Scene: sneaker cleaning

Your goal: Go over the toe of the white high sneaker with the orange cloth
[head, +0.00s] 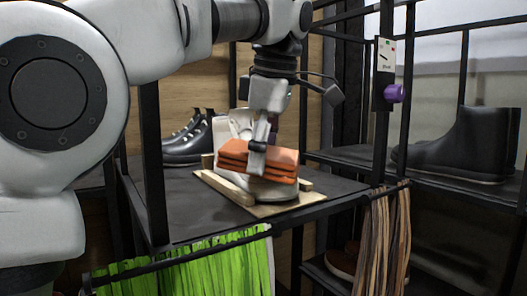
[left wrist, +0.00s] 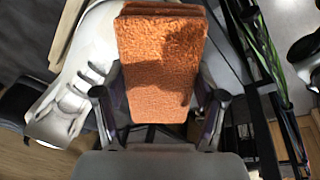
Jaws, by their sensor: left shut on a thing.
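The orange cloth (head: 272,160) is a folded, layered pad. My left gripper (head: 257,155) is shut on it and holds it over the front part of the white high sneaker (head: 230,128). In the left wrist view the cloth (left wrist: 162,65) stands between my two fingers, and the laced upper of the sneaker (left wrist: 85,75) shows at its left. The cloth hides the toe, so I cannot tell how firmly they touch. The sneaker is on a light wooden board (head: 232,190) with raised strips. My right gripper is not in view.
A black shoe (head: 186,142) stands behind at the left, and a black boot (head: 470,145) is on the right shelf. Dark frame posts (head: 152,165) flank the shelf. Green strips (head: 190,268) and brown laces (head: 383,235) hang in front. The shelf's front left (head: 190,215) is clear.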

